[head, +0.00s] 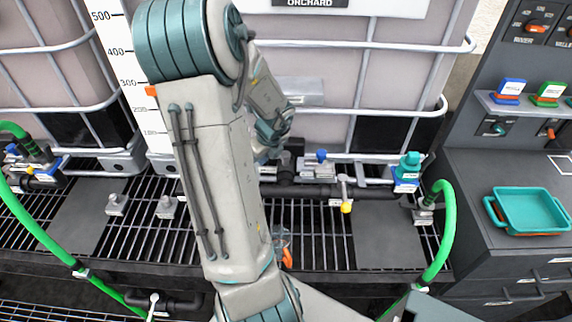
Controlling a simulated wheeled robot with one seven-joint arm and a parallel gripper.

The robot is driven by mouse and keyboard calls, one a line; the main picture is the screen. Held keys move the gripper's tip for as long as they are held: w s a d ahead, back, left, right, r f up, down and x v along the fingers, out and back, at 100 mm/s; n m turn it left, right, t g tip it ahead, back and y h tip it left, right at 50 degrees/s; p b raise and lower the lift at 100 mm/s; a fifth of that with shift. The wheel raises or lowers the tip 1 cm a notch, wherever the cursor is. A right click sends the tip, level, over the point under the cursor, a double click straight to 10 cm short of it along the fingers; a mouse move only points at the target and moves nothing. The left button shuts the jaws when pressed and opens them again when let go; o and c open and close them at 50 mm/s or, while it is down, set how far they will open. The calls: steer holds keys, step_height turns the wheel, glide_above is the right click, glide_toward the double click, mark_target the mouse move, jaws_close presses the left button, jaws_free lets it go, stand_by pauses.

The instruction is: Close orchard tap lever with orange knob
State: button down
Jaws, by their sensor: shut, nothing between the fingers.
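The tank behind carries a sign reading ORCHARD (309,3). Dark pipework (310,190) runs below it over the grating. A pale lever with a yellow knob (346,206) hangs down from this pipe, right of my arm. A small orange piece (287,258) shows low beside my arm, under a greyish part; I cannot tell whether it is a lever knob. My arm crosses the middle of the view and covers part of the pipework. Its wrist reaches toward the pipe, and my gripper's fingers are hidden behind the arm.
A blue-handled fitting (321,156) sits on the pipework. A teal and blue coupling (408,170) joins a green hose (447,230) at right. A dark counter (480,175) holds a teal tray (530,210). Another green hose (45,243) runs at left. Metal cage bars (400,112) front the tanks.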

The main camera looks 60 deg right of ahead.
steer(key=shift+w+d, duration=0.15)
steer(key=shift+w, duration=0.15)
stand_by(0.5)
steer(key=a, duration=0.1)
steer(key=s+a+r+p, duration=0.1)
steer(key=s+a, duration=0.1)
steer(key=a, duration=0.1)
steer(key=shift+r, duration=0.15)
steer(key=w+a+p+v, duration=0.1)
steer(key=p+v, duration=0.2)
steer(key=v, duration=0.6)
steer(key=shift+a+r+p, duration=0.15)
steer(key=shift+r+p, duration=0.05)
steer(key=shift+p, duration=0.15)
steer(key=shift+w, duration=0.15)
